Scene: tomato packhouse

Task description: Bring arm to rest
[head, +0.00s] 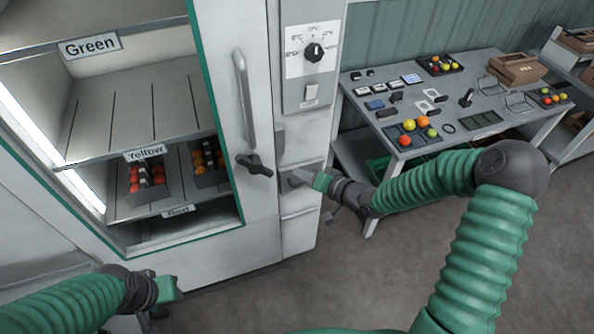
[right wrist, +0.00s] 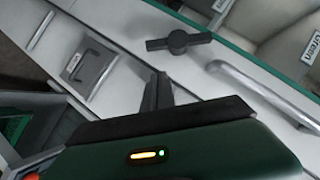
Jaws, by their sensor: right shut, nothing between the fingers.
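My right gripper (head: 298,180) is in front of the lower part of the white cabinet's control column, right of a black handle knob (head: 255,164). In the right wrist view its fingers (right wrist: 158,88) are together with nothing between them, and the black knob (right wrist: 180,41) is beyond them, apart. My right arm, in green ribbed sleeves, bends in from the lower right. My left arm comes in at the lower left, and its gripper (head: 168,289) is low in front of the cabinet base. I cannot tell whether the left fingers are open.
The cabinet has shelves labelled Green (head: 90,46), Yellow (head: 144,152) and Red (head: 180,210), with red and orange tomatoes inside. Its long door handle (head: 244,98) sticks out. A grey table (head: 455,122) with trays stands at the right. The floor (head: 330,270) between is clear.

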